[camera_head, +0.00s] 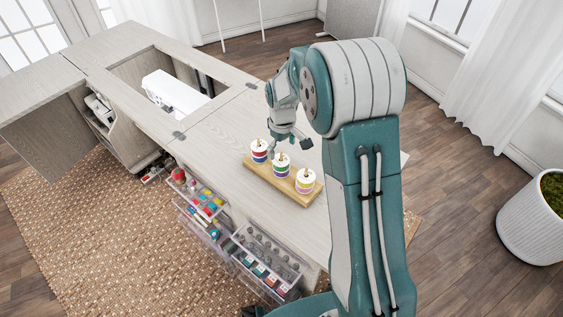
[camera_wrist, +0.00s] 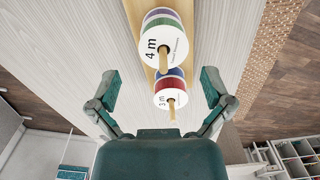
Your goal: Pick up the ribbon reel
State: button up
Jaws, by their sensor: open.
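A long wooden stand (camera_head: 262,172) on the cabinet top holds three upright pegs with white-topped ribbon reels. The left reel stack (camera_head: 259,151) shows red and blue, the middle reel stack (camera_head: 281,166) purple and green, the right reel stack (camera_head: 305,181) yellow and purple. My gripper (camera_head: 288,142) is open and empty, just above and behind the left and middle stacks. In the wrist view, the red and blue stack marked "3 m" (camera_wrist: 169,98) lies between and below my spread fingers (camera_wrist: 160,75). The green and purple stack marked "4 m" (camera_wrist: 164,52) is farther ahead. The third is out of that view.
Open clear drawers (camera_head: 265,262) with sewing supplies stick out from the cabinet front. A white sewing machine (camera_head: 175,93) sits in the cabinet opening. The pale cabinet top (camera_head: 215,135) left of the stand is bare. A planter (camera_head: 535,225) stands on the floor at right.

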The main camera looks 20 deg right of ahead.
aim_at(282, 161)
jog(key=f, duration=0.4)
jog(key=shift+s+a+f, duration=0.2)
jog(key=shift+a+f, duration=0.05)
jog(key=shift+f, duration=0.05)
jog(key=shift+d+f, duration=0.1)
jog(key=shift+f, duration=0.25)
jog(key=c, duration=0.9)
